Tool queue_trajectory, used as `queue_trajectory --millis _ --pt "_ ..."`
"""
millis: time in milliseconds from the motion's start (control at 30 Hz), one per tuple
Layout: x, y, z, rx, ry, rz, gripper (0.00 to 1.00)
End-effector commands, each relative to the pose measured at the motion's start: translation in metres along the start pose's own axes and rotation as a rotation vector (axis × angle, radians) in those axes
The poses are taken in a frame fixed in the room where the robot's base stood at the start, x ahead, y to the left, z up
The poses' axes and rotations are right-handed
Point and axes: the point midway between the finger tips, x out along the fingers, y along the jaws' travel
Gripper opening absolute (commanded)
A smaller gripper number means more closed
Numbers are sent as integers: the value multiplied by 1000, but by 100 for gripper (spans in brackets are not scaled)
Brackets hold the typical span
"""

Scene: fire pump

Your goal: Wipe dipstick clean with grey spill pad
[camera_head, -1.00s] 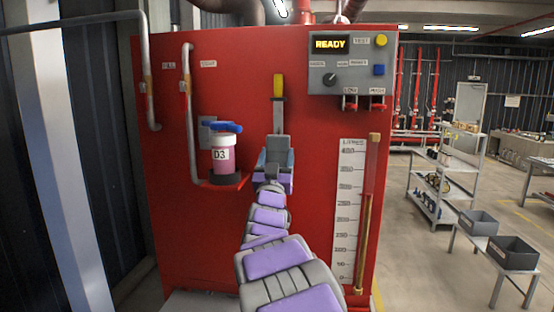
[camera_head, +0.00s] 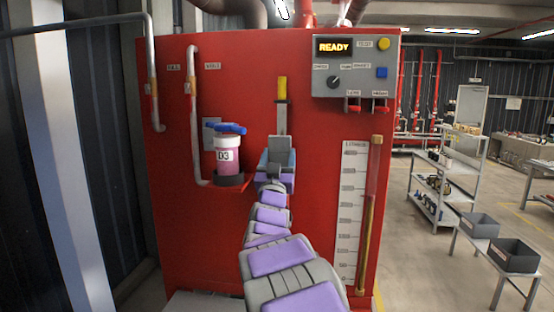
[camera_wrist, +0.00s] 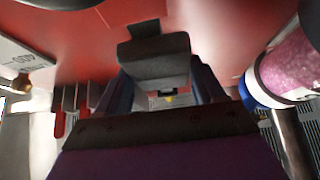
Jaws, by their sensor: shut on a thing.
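The dipstick (camera_head: 282,90) stands upright in front of the red cabinet in the head view, its yellow handle at the top and a grey shaft below. My gripper (camera_head: 276,163) is just below the handle, in line with the shaft. Its blue-purple fingers are shut on a grey block, which appears to be the grey spill pad (camera_wrist: 155,65). The pad hides the shaft's lower end, so I cannot tell whether it touches the shaft. The wrist view is upside down and shows a small yellow spot beyond the fingers.
A pink D3 bottle (camera_head: 227,155) with a blue top sits on a red bracket left of my gripper; it is close in the wrist view (camera_wrist: 285,72). A READY control panel (camera_head: 354,67) is upper right. A level gauge (camera_head: 368,215) stands at right.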

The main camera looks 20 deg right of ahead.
Motion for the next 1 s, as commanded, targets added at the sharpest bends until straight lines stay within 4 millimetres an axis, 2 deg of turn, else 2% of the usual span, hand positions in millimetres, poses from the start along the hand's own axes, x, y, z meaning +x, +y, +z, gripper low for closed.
queue_trajectory --millis 200,1000 --pt "6 1 -12 1 3 1 35" --pt "20 0 -38 0 4 0 35"
